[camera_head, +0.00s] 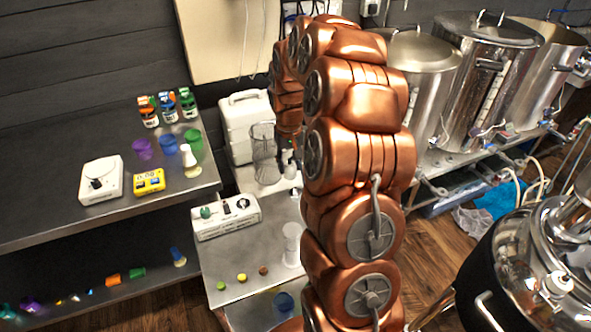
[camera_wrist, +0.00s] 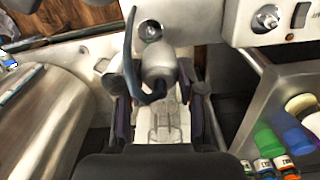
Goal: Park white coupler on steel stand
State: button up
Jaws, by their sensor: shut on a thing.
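My gripper (camera_wrist: 160,105) is shut on a pale grey-white rounded body, the white coupler (camera_wrist: 158,62), which has a dark curved lever or loop. In the head view my copper arm hides most of the gripper; a small pale part of the coupler (camera_head: 291,172) shows left of the arm. The coupler is held above the low steel table (camera_head: 225,295). A pale upright cylinder (camera_head: 291,248) stands on that table and may be the stand; I cannot tell for sure. In the wrist view a ring with a dark centre (camera_wrist: 150,30) lies just beyond the coupler.
A white box with knobs (camera_head: 226,217) and several coloured discs sit on the low table. The left shelf (camera_head: 60,200) holds cups, bottles, a white scale (camera_head: 101,181) and a yellow meter (camera_head: 149,181). A wire-like cylinder (camera_head: 265,153) and steel kettles (camera_head: 480,70) stand behind.

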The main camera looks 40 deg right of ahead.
aim_at(295, 178)
jog(key=shift+s+d+f, duration=0.3)
jog(key=shift+s+d, duration=0.1)
jog(key=shift+d, duration=0.3)
jog(key=shift+f, duration=2.85)
jog(key=shift+b, duration=0.9)
jog(key=shift+s+f+b, duration=0.1)
jog(key=shift+f+b, duration=0.2)
jog(key=shift+f, duration=0.25)
jog(key=o, duration=0.9)
jog(key=shift+r, duration=0.1)
